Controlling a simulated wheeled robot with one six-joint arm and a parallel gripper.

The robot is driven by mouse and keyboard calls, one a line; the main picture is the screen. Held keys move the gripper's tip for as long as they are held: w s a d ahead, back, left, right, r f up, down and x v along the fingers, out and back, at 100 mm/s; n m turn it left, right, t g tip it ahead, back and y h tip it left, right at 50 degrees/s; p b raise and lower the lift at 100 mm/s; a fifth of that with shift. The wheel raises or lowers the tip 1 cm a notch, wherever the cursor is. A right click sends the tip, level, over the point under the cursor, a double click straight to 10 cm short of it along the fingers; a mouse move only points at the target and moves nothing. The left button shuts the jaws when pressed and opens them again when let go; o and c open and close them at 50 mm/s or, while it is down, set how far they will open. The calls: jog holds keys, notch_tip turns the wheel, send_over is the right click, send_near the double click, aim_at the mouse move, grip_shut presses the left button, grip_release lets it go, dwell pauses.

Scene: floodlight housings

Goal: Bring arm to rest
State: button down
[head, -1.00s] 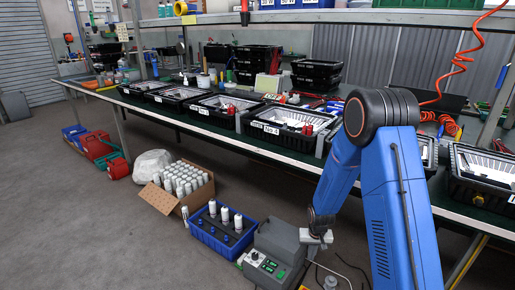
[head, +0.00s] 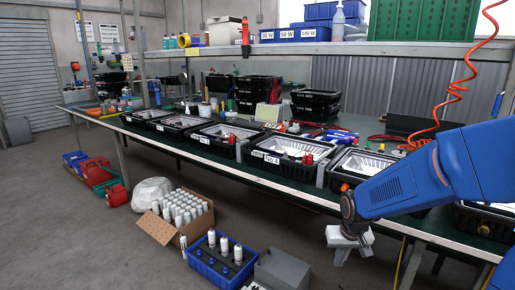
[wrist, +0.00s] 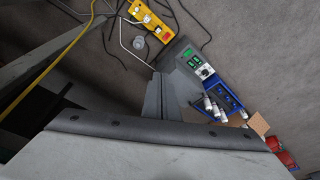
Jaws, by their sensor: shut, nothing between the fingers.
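My blue arm comes in from the right in the head view, folded above the bench's front edge. My gripper (head: 350,252) hangs downward just in front of the bench, above the floor. Its fingers are closed together with nothing between them. The shut fingers also show in the wrist view (wrist: 163,95), pointing over the grey floor near the grey control box. The gripper touches nothing that I can see.
The green-topped bench (head: 290,186) carries a row of black housing crates, one labelled No.4 (head: 285,158). On the floor stand a blue crate (head: 218,262) with white cylinders, a cardboard box (head: 160,230) of cylinders, and a grey box (head: 282,268). A yellow strip (wrist: 150,20) lies near cables.

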jog(key=s+d+r+t, duration=0.1)
jog(key=s+r, duration=0.6)
jog(key=s, duration=0.5)
jog(key=s+d+r+t, duration=0.1)
jog(key=s+r, duration=0.5)
jog(key=s, duration=0.6)
jog(key=shift+s+d+r+n, duration=0.25)
jog(key=shift+r+n, duration=0.05)
jog(key=shift+r, duration=0.05)
